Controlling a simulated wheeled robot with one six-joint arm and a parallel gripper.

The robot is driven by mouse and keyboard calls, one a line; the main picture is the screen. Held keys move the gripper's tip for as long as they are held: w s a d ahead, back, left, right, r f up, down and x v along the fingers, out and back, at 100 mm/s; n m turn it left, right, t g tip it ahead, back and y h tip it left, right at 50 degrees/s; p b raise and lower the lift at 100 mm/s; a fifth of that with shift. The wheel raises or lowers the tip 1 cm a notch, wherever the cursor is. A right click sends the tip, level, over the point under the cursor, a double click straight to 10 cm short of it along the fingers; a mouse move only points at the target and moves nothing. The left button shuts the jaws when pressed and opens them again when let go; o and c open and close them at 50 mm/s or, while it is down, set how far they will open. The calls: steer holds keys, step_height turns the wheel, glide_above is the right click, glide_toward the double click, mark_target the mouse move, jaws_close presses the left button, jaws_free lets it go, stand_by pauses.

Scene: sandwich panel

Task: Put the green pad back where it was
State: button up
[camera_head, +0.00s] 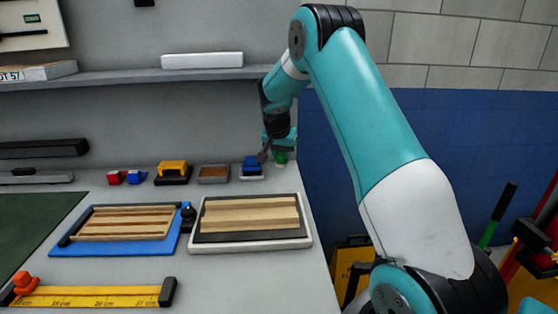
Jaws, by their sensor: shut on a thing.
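The green pad (281,158) shows as a small green patch under my gripper (281,151), at the back right of the bench. My gripper points down and is shut on the green pad. Most of the pad is hidden by the fingers, and I cannot tell whether its underside touches the bench. Just left of it, a blue block (251,163) sits on a pale base.
Left of the blue block are a brown-topped tray (214,173), a yellow block (173,168) and small red and blue pieces. Two wooden-slat panels, one on a white-rimmed tray (250,244), lie in front. A shelf (130,76) runs above. The bench's right edge is close.

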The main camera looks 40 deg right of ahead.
steer(key=w+d, duration=0.1)
steer(key=w+d+f+p, duration=0.1)
steer(key=w, duration=0.1)
steer(key=w+d+f, duration=0.1)
steer(key=shift+w+d+f+p, duration=0.15)
steer(key=shift+f+p, duration=0.1)
steer(key=shift+p, duration=0.15)
step_height(320, 180, down, 4)
steer(key=shift+r+p, duration=0.1)
steer(key=shift+p, duration=0.55)
steer(key=shift+w+d+f, duration=0.1)
steer(key=shift+w+f, duration=0.1)
steer(key=shift+f, duration=0.15)
steer(key=shift+f, duration=0.15)
steer(key=o, duration=0.9)
